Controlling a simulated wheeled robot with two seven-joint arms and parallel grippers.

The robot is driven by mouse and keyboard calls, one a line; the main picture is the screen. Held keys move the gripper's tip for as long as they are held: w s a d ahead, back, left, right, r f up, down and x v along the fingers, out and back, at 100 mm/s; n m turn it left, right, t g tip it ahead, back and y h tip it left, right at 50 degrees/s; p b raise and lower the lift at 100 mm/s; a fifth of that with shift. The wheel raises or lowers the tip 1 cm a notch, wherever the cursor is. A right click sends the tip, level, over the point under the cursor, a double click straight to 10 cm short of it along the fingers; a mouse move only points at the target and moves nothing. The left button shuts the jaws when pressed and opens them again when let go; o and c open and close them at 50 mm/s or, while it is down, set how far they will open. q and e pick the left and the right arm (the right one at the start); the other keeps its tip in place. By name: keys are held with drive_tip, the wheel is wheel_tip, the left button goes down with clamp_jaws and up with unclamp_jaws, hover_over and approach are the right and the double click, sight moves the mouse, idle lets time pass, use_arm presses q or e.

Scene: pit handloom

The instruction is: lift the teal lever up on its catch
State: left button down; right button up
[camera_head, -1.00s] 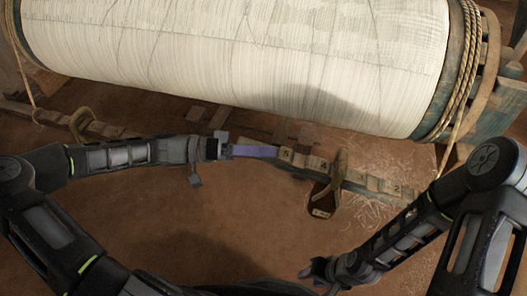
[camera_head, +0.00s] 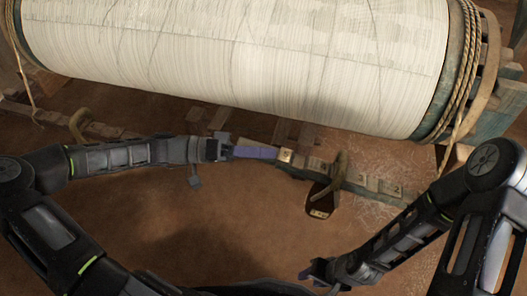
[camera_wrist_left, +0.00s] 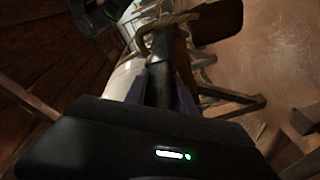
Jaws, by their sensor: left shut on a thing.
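My left gripper (camera_head: 256,152) is at the centre of the head view, its purple fingers pointing right to the left end of a numbered wooden row. In the left wrist view the fingers are shut around a dark bar (camera_wrist_left: 158,82), which I take to be the teal lever; its colour looks nearly black there. In the head view the fingers hide the gripped part. I cannot make out the catch or whether the lever rests on it. My right gripper (camera_head: 316,270) is low, right of centre, away from the row; its jaw opening is unclear.
The large white warp roll (camera_head: 240,60) fills the top, close above my left gripper. The brown floor (camera_head: 150,230) in front is open.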

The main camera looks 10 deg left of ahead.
use_arm(q)
drive_tip(key=shift+f, duration=0.15)
idle(0.7)
drive_tip(key=shift+a+f, duration=0.1)
drive_tip(key=shift+f, duration=0.45)
drive_tip(key=c, duration=1)
unclamp_jaws()
drive_tip(key=shift+c, duration=0.2)
drive_tip(key=s+a, duration=0.1)
drive_tip(key=a, duration=0.6)
drive_tip(key=shift+a+f+p, duration=0.15)
drive_tip(key=shift+a+p, duration=0.2)
drive_tip(key=shift+p, duration=0.1)
drive_tip(key=shift+s, duration=0.1)
